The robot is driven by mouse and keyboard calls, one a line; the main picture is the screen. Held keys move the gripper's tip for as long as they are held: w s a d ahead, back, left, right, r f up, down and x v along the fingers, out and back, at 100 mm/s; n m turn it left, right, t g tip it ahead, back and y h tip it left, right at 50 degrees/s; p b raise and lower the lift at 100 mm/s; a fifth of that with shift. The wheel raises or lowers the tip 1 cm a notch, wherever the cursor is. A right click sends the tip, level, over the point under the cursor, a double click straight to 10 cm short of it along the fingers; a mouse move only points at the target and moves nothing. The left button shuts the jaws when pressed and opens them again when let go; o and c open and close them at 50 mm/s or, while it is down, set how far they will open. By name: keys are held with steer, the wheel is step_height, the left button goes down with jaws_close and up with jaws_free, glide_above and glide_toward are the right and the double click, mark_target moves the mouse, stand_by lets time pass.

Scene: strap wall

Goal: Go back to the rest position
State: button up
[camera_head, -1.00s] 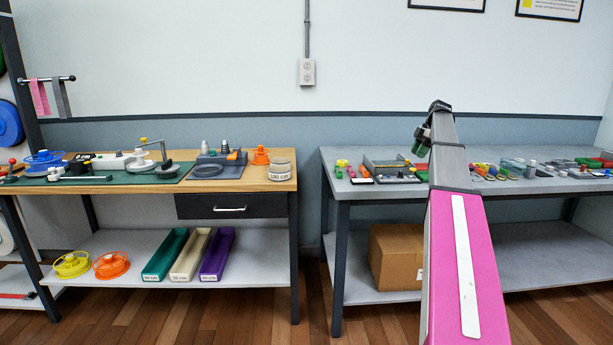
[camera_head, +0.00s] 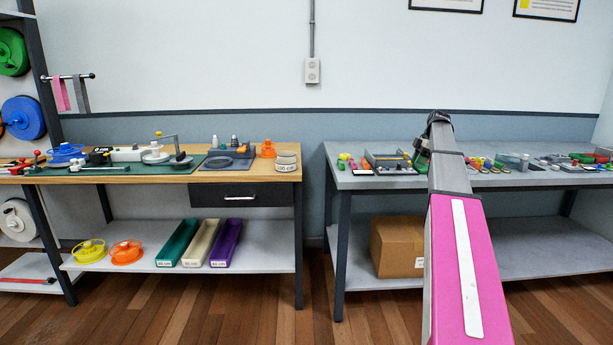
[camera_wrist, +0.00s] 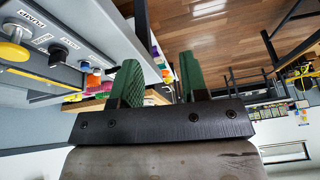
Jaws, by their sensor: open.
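My gripper (camera_wrist: 158,80) shows in the wrist view with its two green fingers apart and nothing between them. In the head view my pink and grey arm reaches up in front of the right-hand table, and my gripper (camera_head: 421,158) is small and partly hidden at its far end, over or in front of the tabletop. I cannot tell its exact height above the table. The wrist view is tilted and shows a grey panel with labelled knobs (camera_wrist: 60,50) close by on the left.
The grey table (camera_head: 370,182) on the right holds many small parts, with a cardboard box (camera_head: 397,246) on its lower shelf. The wooden bench (camera_head: 240,173) on the left holds tools and spools. Wooden floor (camera_head: 250,310) lies clear in front, with a gap between the tables.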

steer(key=s+a+f+m+h, duration=0.1)
steer(key=s+a+f+m, duration=0.3)
steer(key=s+a+f, duration=0.45)
steer(key=s+a+f+m+h, duration=0.1)
steer(key=s+a+f+m, duration=0.4)
steer(key=f, duration=0.7)
steer(key=s+a+f+m+h, duration=0.1)
steer(key=s+a+f+m, duration=0.2)
steer(key=s+a+f, duration=0.65)
steer(key=s+a+f+m, duration=0.1)
steer(key=s+f+m, duration=0.1)
steer(key=s+f, duration=0.2)
steer(key=s+a+f+m+h, duration=0.1)
steer(key=s+f+m, duration=0.2)
steer(key=s, duration=0.3)
steer(key=shift+s+a+f, duration=0.25)
steer(key=shift+s+f, duration=0.1)
steer(key=shift+f, duration=0.4)
